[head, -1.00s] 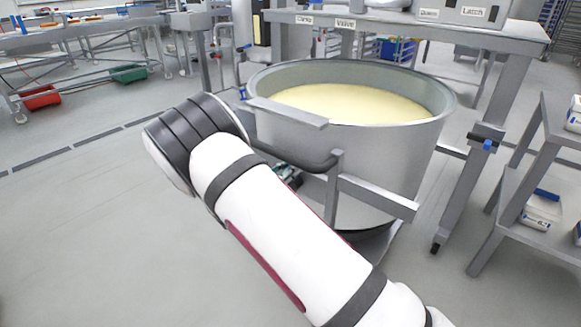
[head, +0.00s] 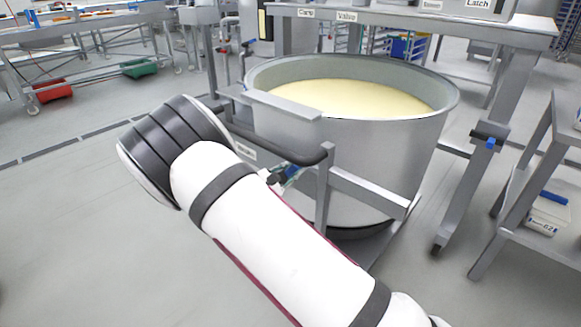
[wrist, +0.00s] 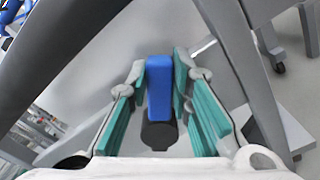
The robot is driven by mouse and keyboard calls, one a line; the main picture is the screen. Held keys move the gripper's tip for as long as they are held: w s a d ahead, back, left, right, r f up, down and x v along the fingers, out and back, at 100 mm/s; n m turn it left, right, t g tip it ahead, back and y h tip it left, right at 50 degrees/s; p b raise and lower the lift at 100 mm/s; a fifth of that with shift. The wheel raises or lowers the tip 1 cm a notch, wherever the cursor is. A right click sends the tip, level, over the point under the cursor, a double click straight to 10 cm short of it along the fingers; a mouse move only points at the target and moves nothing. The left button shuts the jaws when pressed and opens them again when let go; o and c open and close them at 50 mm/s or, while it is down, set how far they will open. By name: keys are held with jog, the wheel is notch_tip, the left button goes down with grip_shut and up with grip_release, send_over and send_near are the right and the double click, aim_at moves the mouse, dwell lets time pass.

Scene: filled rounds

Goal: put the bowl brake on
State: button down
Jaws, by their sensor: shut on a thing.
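The large steel bowl (head: 350,150), filled with pale yellow dough or batter, stands in a wheeled grey frame (head: 365,192). A blue lever grip (wrist: 159,88) with a dark round end, apparently the brake handle, lies between my finger pads in the wrist view. My gripper (wrist: 160,72) is shut on it, with teal pads on both sides. In the head view my gripper (head: 284,176) shows only in part at the near side of the bowl frame, just under a dark push bar. My white forearm hides much of it, and the lever's pivot is hidden.
A grey bench (head: 400,18) with labels stands behind the bowl. A shelf with white tubs (head: 547,212) is at right. Red (head: 50,92) and green bins lie at far left. The floor at left is clear.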

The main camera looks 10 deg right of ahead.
aim_at(308, 183)
jog(key=f+m+b, duration=0.1)
jog(key=m, duration=0.1)
jog(key=s+f+m+b, duration=0.1)
jog(key=d+f+m+b, duration=0.1)
jog(key=m, duration=0.1)
jog(key=shift+s+d+m, duration=0.1)
jog(key=shift+s+m, duration=0.2)
jog(key=shift+s, duration=0.1)
jog(key=shift+s+d+f+m+b, duration=0.1)
jog(key=shift+f+m+b, duration=0.3)
jog(key=shift+m+b, duration=0.15)
jog(key=shift+s+d+f+m+b, duration=0.1)
jog(key=shift+f+m+b, duration=0.3)
jog(key=shift+m, duration=0.25)
jog(key=shift+f+m+b, duration=0.6)
jog(key=shift+m+b, duration=0.55)
jog(key=shift+m, duration=0.15)
jog(key=shift+s, duration=0.1)
jog(key=c, duration=1.4)
grip_release()
jog(key=shift+c, duration=0.2)
jog(key=v, duration=1.2)
